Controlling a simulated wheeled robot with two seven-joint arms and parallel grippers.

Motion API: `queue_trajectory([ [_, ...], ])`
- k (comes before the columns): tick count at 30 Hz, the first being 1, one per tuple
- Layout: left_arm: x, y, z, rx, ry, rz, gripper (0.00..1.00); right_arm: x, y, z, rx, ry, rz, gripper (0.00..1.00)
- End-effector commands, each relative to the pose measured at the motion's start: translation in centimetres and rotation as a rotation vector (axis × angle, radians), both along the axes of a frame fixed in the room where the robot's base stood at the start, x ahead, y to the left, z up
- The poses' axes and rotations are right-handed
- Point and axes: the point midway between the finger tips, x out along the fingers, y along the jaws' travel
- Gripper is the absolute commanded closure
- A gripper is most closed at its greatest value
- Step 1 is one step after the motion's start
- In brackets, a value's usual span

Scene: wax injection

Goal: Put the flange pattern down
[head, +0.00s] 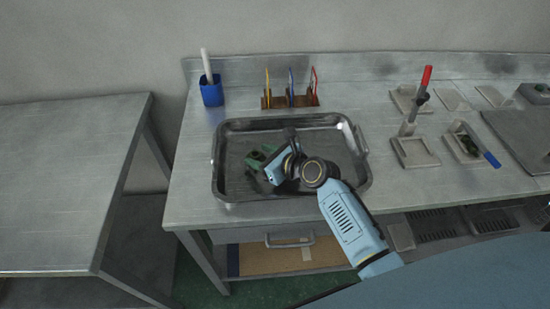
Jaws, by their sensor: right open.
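A green flange pattern (254,162) lies in a grey metal tray (225,150) on the workbench, toward the tray's left middle. My right gripper (268,167) is over the tray, right beside the green pattern, and is open. My blue arm comes in from the lower right and covers part of the tray. The wrist hides much of the fingertips, and I cannot tell whether they touch the pattern. My left gripper does not show.
A blue cup (211,93) with a white stick and a rack of coloured tools (290,100) stand behind the tray. Fixtures, one with a red-handled tool (424,85), stand on the right. A bare table (65,180) is at the left.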

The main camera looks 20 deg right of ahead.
Motion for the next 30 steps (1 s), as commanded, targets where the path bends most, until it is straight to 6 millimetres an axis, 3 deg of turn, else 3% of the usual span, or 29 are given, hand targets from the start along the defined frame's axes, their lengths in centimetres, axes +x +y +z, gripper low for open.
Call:
queue_trajectory([
  [15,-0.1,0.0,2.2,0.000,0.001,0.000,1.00,-8.1,-4.5,3.8,-0.002,0.001,-0.001,0.51],
  [21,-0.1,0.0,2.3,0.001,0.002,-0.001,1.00,-9.2,-5.1,4.3,-0.001,0.001,0.001,0.51],
  [30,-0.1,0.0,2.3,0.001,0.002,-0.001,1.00,-9.2,-5.1,4.3,-0.001,0.001,0.001,0.51],
])
